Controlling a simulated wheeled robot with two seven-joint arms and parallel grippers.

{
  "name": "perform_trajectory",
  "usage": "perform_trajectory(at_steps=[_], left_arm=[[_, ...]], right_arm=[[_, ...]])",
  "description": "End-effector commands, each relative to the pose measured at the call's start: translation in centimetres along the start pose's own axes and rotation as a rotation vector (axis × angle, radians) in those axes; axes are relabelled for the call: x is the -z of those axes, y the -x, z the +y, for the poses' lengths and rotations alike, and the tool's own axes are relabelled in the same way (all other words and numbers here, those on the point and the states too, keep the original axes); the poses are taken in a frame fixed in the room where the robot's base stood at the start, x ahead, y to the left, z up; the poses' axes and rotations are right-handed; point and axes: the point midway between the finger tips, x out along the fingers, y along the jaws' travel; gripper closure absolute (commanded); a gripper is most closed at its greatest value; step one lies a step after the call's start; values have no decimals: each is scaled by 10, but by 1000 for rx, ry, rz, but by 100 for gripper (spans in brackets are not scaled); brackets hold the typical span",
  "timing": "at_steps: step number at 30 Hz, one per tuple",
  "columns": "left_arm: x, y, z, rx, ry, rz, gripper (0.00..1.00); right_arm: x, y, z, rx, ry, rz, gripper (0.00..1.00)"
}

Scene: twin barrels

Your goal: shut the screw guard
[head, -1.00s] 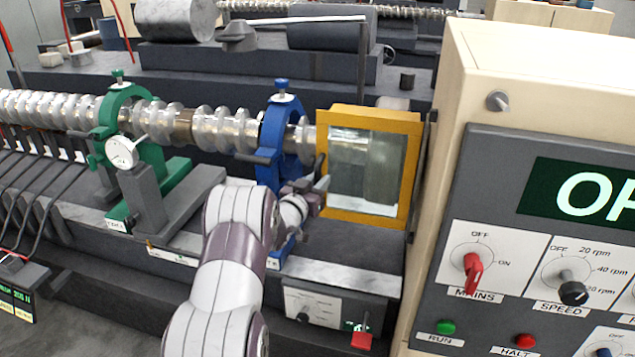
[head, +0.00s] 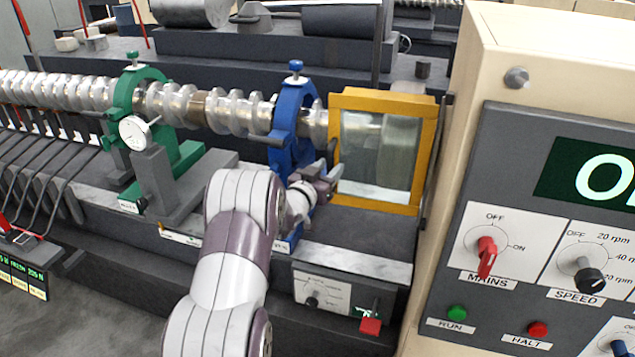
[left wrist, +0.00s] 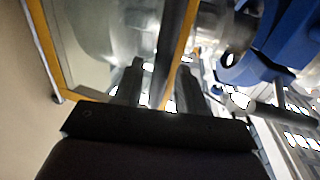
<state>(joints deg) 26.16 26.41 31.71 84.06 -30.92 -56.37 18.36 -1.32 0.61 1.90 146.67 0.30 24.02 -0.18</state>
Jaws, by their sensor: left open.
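The screw guard (head: 428,150) is a yellow frame with a clear window, standing at the right end of the shiny screw (head: 235,108). A thin dark handle shows at its left edge in the head view. My left gripper (head: 331,178) is open at that left edge. In the left wrist view, the gripper's two fingers (left wrist: 158,85) point at a dark grey bar beside the yellow frame edge (left wrist: 183,45). The bar appears between the fingers; whether they touch it I cannot tell. My right gripper is not in view.
A blue ring stand (head: 284,150) is close to the left of my gripper. A green ring stand (head: 122,100) with a dial gauge (head: 135,132) is farther left. A cream control cabinet (head: 480,75) rises right of the guard. A small panel with a red tag (head: 371,325) is below.

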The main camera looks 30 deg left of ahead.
Motion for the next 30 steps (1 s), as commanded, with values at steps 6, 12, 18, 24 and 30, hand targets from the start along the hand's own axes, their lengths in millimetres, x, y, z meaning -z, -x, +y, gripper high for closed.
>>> perform_trajectory(at_steps=[6,12,18,24,30], left_arm=[[-6,54,-1,3,0,-1,59],[-4,97,-1,2,0,-2,59],[-3,110,0,0,1,-4,59],[-3,110,0,0,1,-4,59],[-3,110,0,-1,1,-4,59]], right_arm=[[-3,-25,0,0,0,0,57],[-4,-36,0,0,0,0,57],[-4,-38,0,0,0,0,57],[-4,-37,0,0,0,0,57],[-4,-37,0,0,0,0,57]])
